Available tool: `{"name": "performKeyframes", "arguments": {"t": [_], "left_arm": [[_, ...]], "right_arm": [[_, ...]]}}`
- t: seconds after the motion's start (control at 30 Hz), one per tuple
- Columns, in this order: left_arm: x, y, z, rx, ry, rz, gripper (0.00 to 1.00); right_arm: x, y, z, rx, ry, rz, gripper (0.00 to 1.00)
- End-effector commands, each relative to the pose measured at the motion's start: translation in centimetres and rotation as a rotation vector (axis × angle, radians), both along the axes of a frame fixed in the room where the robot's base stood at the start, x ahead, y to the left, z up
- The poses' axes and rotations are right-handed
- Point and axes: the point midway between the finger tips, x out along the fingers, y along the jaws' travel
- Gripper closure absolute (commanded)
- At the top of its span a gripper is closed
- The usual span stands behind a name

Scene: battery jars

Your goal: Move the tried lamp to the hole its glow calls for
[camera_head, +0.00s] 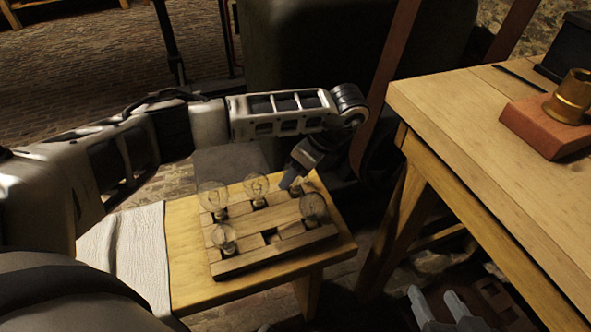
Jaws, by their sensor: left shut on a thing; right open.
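Several clear glass lamps stand in a wooden rack (225,268) on the small table. One lamp (213,195) is at the back left, one (256,187) at the back middle, one (313,206) at the right and one (223,238) at the front left. An empty dark hole (271,237) shows near the front middle. My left gripper (290,182) points down at the rack's back right corner, shut on a lamp (296,190) whose dark base shows by the fingertips; its glass is mostly hidden. No lamp visibly glows. My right gripper (437,303) is open and empty at the bottom right, below the large table.
A brass socket (572,95) stands on a red-brown block (545,130) on the large wooden table (455,105) at the right. A dark box (567,48) is behind it. A white cloth (128,255) covers the small table's left end.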

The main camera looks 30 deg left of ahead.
Motion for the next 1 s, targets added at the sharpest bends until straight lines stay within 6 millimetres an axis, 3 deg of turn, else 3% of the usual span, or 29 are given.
{"name": "performKeyframes", "arguments": {"t": [0.1, 0.13, 0.2, 0.23, 0.63, 1.0], "left_arm": [[0.0, 0.0, 0.0, 0.000, 0.000, 0.000, 0.81], [0.0, 0.0, 0.0, 0.000, 0.000, 0.000, 0.51], [0.0, 0.0, 0.0, 0.000, 0.000, 0.000, 0.31], [0.0, 0.0, 0.0, 0.000, 0.000, 0.000, 0.28], [0.0, -0.2, 0.5, -0.001, -0.001, 0.000, 0.28], [0.2, -2.0, 5.3, -0.001, -0.001, 0.004, 0.28]], "right_arm": [[0.0, 0.0, -0.1, -0.003, -0.001, 0.000, 0.52], [0.0, 0.0, -0.1, -0.003, -0.001, 0.000, 0.52], [0.0, 0.0, -0.1, -0.003, -0.001, 0.000, 0.52], [0.0, 0.0, -0.1, -0.003, -0.001, 0.000, 0.52], [0.1, -0.2, -0.4, -0.015, 0.008, 0.000, 0.52], [0.0, -0.1, 3.7, -0.010, 0.011, 0.000, 0.52]]}}
